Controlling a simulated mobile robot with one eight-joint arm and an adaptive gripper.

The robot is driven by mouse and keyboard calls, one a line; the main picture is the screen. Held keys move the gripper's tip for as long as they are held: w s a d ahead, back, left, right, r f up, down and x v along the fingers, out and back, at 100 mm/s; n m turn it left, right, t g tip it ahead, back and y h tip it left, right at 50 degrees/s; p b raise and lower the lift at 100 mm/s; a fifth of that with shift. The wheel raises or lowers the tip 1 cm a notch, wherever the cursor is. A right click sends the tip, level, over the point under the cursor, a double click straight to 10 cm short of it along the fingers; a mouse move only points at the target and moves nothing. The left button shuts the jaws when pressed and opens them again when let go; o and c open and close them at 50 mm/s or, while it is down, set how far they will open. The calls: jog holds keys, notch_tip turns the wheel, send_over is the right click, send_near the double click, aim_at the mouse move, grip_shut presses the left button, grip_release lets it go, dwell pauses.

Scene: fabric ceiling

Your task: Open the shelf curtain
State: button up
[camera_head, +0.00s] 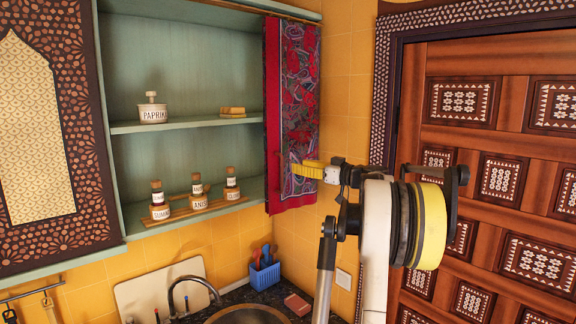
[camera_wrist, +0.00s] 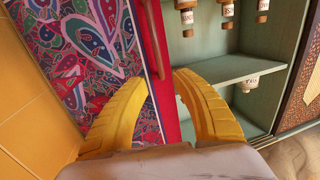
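The shelf curtain (camera_head: 299,110), red with a dark floral pattern, hangs gathered at the right end of the green wall shelf (camera_head: 185,127). Most of the shelf front is uncovered. My gripper (camera_head: 297,170) has yellow fingers and reaches the lower part of the curtain from the right. In the wrist view, my gripper (camera_wrist: 165,74) has its fingertips apart, with the red border of the curtain (camera_wrist: 156,45) showing between them. Whether the fingers touch the cloth cannot be told.
A paprika jar (camera_head: 152,109) and a yellow block (camera_head: 232,112) stand on the upper board. Several spice bottles (camera_head: 197,198) stand on a wooden rack below. A carved wooden door (camera_head: 490,180) is at the right. A sink (camera_head: 245,314) and blue utensil holder (camera_head: 264,274) are below.

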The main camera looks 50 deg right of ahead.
jog(key=s, duration=0.3)
jog(key=shift+s, duration=0.35)
jog(key=shift+f, duration=0.1)
